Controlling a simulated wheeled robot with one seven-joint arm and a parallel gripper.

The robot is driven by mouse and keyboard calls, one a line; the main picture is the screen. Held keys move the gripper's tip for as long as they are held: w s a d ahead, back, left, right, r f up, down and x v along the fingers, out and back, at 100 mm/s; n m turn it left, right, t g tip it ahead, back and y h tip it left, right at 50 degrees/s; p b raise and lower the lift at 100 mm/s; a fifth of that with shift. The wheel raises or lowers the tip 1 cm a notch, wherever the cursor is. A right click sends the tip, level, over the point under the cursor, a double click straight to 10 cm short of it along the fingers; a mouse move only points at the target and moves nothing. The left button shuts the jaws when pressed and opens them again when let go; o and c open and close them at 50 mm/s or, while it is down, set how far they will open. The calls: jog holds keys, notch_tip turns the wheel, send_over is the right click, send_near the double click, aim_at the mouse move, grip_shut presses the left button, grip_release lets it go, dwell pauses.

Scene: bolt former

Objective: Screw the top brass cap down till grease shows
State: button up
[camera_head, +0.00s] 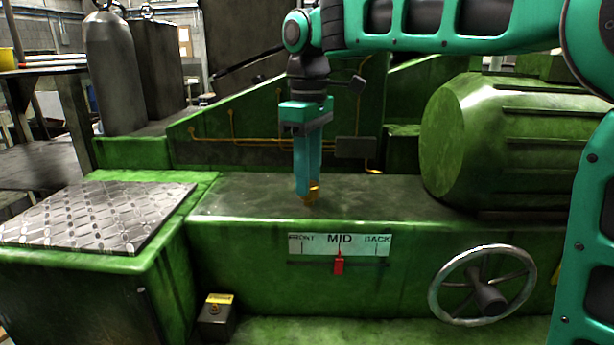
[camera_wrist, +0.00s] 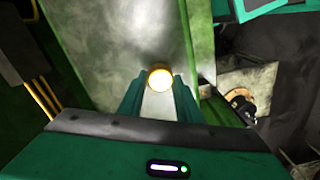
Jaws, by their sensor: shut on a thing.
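The brass cap (camera_head: 312,194) stands on the flat dark top of the green machine, near the middle of the head view. My gripper (camera_head: 309,190) points straight down and is shut on the cap, with a teal finger at each side. In the wrist view the cap (camera_wrist: 159,79) is a bright round disc between the two fingertips (camera_wrist: 159,84). The fingers hide much of the cap's side in the head view. I see no grease around it; the cap's base is too small to tell.
A large green motor housing (camera_head: 520,140) stands to the right. A handwheel (camera_head: 483,285) and a FRONT/MID/BACK scale (camera_head: 340,244) with a red pointer at MID are on the front face. Brass pipes (camera_head: 232,125) run behind. A tread plate (camera_head: 95,215) lies at left.

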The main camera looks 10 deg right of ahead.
jog(key=m, duration=0.4)
jog(key=shift+w+d+f+m, duration=0.1)
jog(key=shift+w+d+m, duration=0.05)
jog(key=shift+m, duration=0.25)
jog(key=shift+f+m, duration=0.15)
jog(key=shift+m, duration=2.05)
jog(key=o, duration=1)
jog(key=shift+o, duration=0.2)
notch_tip(320, 180, up, 11)
jog(key=shift+f, duration=0.1)
